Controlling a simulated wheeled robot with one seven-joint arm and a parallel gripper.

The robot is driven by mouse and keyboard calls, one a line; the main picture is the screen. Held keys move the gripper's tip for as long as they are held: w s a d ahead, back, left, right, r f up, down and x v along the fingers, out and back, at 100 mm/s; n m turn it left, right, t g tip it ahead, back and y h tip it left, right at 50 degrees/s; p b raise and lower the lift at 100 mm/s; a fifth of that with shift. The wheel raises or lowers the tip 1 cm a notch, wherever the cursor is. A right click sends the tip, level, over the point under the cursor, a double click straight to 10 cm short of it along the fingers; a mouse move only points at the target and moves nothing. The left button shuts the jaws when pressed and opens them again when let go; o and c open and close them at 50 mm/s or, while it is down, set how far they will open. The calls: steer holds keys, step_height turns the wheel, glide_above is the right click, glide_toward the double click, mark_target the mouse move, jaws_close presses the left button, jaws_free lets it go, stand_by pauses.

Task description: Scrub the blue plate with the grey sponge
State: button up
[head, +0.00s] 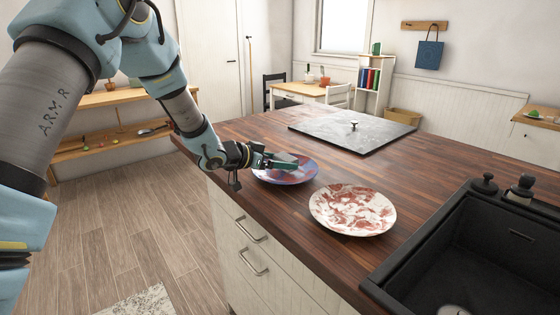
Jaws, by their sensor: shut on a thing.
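The blue plate (297,176) lies on the dark wooden counter near its left edge, with reddish smears on its surface. My gripper (278,160) is over this plate, reaching in from the left. It is shut on a small grey thing, which looks like the grey sponge (287,165). The sponge is low over the plate, at or just above its surface; I cannot tell if it touches. The gripper covers part of the plate and of the sponge.
A white plate (352,209) with red-brown smears lies just to the right of the blue plate. A black sink (487,250) is set in the counter at the right. A dark slab (352,133) with a knob lies farther back. The counter between is clear.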

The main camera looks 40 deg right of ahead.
mark_target(269, 174)
steer(key=shift+f+b, duration=0.35)
steer(key=shift+f, duration=0.35)
stand_by(1.1)
steer(key=shift+s+d+b, duration=0.25)
steer(key=shift+s+d, duration=0.15)
steer(key=shift+s, duration=0.4)
steer(key=shift+s+d+b, duration=0.2)
steer(key=shift+s+d, duration=0.2)
steer(key=shift+s, duration=0.35)
steer(key=shift+w+a+r+p, duration=0.1)
steer(key=shift+w+a+p, duration=1.15)
steer(key=shift+w+a, duration=1.15)
steer(key=shift+s+d+f, duration=0.1)
steer(key=shift+s+d, duration=0.2)
steer(key=shift+d, duration=0.8)
steer(key=shift+s+d+f, duration=0.1)
steer(key=shift+s+d, duration=0.25)
steer(key=shift+d, duration=0.7)
steer(key=shift+s+d, duration=0.3)
steer(key=shift+d, duration=0.8)
